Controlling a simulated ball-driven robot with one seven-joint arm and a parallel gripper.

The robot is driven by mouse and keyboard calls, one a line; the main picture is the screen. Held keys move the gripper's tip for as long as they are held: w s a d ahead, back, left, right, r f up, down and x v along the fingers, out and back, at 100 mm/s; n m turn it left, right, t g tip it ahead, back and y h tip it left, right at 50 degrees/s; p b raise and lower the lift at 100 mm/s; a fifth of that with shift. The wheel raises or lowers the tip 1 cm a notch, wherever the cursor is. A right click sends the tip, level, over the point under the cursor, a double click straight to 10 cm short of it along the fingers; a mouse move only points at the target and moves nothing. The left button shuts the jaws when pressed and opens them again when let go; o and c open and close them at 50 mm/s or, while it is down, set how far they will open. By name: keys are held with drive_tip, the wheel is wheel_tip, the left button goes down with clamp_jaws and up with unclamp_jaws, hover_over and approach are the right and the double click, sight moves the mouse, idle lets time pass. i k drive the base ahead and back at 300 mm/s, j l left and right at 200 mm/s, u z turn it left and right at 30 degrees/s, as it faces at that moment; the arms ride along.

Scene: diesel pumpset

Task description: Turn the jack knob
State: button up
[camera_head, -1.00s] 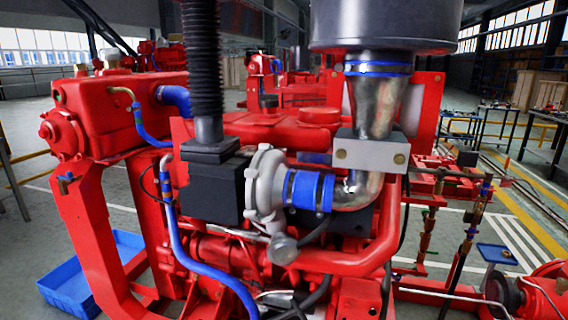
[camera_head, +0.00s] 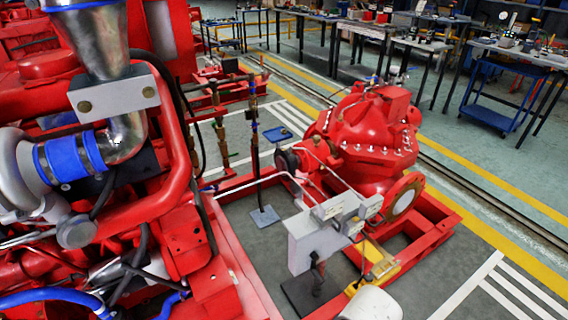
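I cannot make out a jack knob for certain in this view. A yellow piece of equipment (camera_head: 376,268) sits low beside the red pump (camera_head: 372,135), partly hidden behind a grey panel box; I cannot tell whether it is a jack. The red diesel engine (camera_head: 165,205) fills the left side, with its silver exhaust elbow, blue hose sleeve and grey turbo housing. My gripper is not in view. A white rounded shape at the bottom edge may be part of my own body.
The grey panel box (camera_head: 315,240) stands on a dark post in front of the pump. A red base frame (camera_head: 240,280) runs around the pump and engine. Workbenches (camera_head: 510,50) and a blue cart (camera_head: 500,100) line the back. Open striped floor (camera_head: 490,290) lies at the lower right.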

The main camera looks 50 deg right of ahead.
sight(368, 278)
drive_tip(key=k+l+z, duration=0.25)
drive_tip(key=l, duration=0.35)
drive_tip(key=k+l+z, duration=0.15)
drive_tip(key=k+l, duration=0.15)
drive_tip(key=k+l+z, duration=0.15)
drive_tip(key=l, duration=0.25)
